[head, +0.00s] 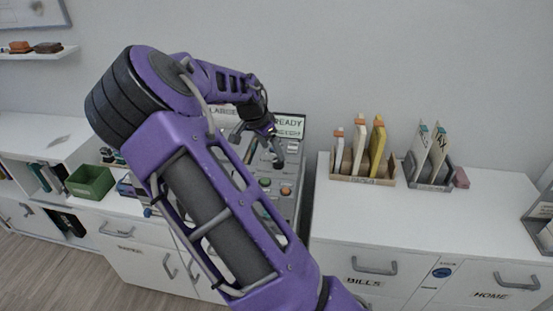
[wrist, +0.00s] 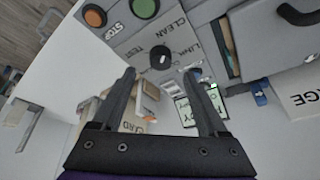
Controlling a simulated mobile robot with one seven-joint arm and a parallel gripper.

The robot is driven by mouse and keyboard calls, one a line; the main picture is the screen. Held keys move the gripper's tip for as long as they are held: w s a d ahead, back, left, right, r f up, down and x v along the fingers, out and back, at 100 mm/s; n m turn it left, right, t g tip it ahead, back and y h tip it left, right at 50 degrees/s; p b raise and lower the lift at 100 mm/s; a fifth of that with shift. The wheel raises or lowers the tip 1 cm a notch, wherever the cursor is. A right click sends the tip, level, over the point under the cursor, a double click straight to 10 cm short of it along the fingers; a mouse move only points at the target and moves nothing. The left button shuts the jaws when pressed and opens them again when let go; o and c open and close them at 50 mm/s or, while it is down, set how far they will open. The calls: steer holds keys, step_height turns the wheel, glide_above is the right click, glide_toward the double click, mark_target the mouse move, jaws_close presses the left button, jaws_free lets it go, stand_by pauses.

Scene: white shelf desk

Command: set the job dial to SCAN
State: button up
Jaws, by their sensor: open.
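The black job dial (wrist: 161,58) sits on the grey control panel (wrist: 120,40), with a small white mark on its knob. The words TEST, LINK and CLEAN show around it in the wrist view; I cannot read SCAN. My gripper (wrist: 159,74) is open and empty, its two fingertips apart, one on each side of the dial as seen from the wrist. I cannot tell how far above the panel they are. In the head view my gripper (head: 276,150) is over the upper part of the panel (head: 284,215), and my arm hides much of the panel's left side.
A READY display (head: 289,126) stands behind the panel. A wooden rack (head: 362,180) and a grey rack (head: 428,184) stand to the right. A green box (head: 90,183) is left.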

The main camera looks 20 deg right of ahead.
mark_target(277, 161)
steer(key=x, duration=0.6)
steer(key=shift+f, duration=0.1)
steer(key=shift+c, duration=0.3)
jaws_close()
